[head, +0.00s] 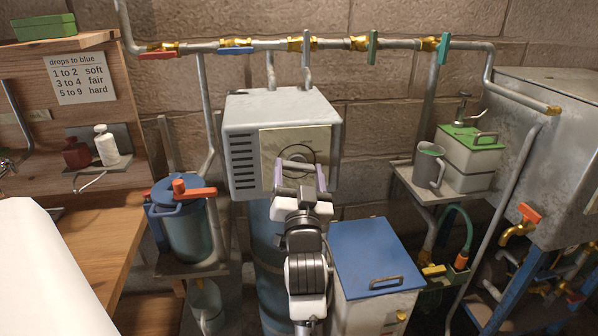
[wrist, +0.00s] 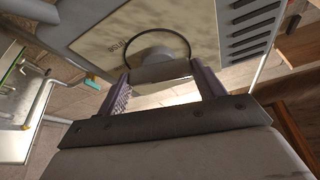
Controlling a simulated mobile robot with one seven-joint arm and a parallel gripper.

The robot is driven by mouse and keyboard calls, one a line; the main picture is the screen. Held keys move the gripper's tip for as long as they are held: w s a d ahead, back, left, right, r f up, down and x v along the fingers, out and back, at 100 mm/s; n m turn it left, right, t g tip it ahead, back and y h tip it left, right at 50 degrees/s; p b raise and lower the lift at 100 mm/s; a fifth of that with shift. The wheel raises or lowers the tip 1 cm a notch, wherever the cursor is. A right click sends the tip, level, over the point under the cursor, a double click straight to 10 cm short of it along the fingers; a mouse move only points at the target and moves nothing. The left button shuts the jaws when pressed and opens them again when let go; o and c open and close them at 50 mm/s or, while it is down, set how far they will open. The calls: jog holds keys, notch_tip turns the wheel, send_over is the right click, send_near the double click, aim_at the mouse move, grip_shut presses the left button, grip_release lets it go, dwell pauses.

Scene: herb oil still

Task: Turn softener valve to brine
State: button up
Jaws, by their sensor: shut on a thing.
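The softener's grey valve box (head: 236,112) has a pale front panel (head: 272,140) with a round dial on it. A grey valve handle (head: 297,164) sticks out in front of the dial. My gripper (head: 299,177) is shut on this handle, one finger at each side. In the wrist view the handle (wrist: 160,72) lies between the two fingers, below the dark dial ring (wrist: 186,42). The panel (wrist: 120,22) carries small lettering that I cannot read fully. The gripper hides the lower part of the dial, so its setting is unclear.
A pipe with several valves (head: 235,46) runs above the box. A blue-lidded bin (head: 375,252) stands at lower right, a blue pot with a red handle (head: 186,222) at left. A shelf with a mug (head: 428,168) and green-topped canister (head: 470,160) is at right.

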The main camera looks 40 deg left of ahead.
dwell(0.3)
jog(key=o, duration=1)
jog(key=shift+s+d+f, duration=0.25)
jog(key=shift+s+f, duration=0.05)
jog(key=p+v, duration=0.4)
jog(key=v, duration=0.8)
jog(key=shift+s+d+p, duration=0.25)
jog(key=shift+d+p, duration=0.05)
jog(key=shift+p, duration=0.05)
